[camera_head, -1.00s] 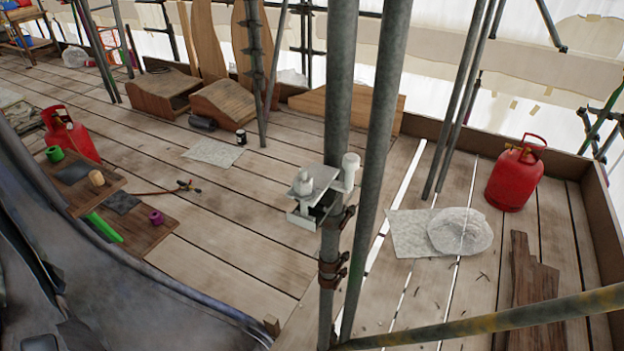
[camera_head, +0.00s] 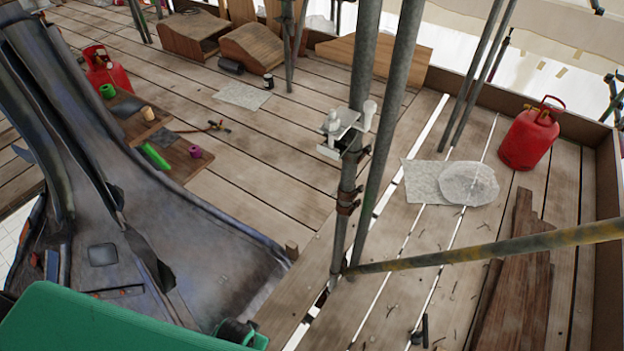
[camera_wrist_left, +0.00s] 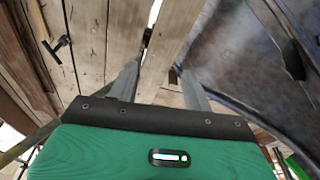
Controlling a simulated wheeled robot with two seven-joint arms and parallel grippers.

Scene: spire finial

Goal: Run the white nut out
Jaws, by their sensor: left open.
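A small grey-white fixture (camera_head: 340,145) sits beside an upright scaffold pole in the head view. A white knob-like piece (camera_head: 333,121) stands on its flat top, and a white cylinder with a wider top (camera_head: 369,114) stands at its right. I cannot tell which white piece is the nut. My left arm's green housing fills the bottom left of the head view, well apart from the fixture; its fingertips do not show there. In the left wrist view my left gripper (camera_wrist_left: 160,85) is open, its two grey fingers apart with nothing between them. My right gripper is not in view.
Scaffold poles (camera_head: 383,130) stand close to the fixture, and a slanting tube (camera_head: 480,248) crosses the lower right. A red gas bottle (camera_head: 528,135) and a clear plastic bag (camera_head: 469,183) are at the right. Plank flooring (camera_head: 270,180) left of the fixture is clear.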

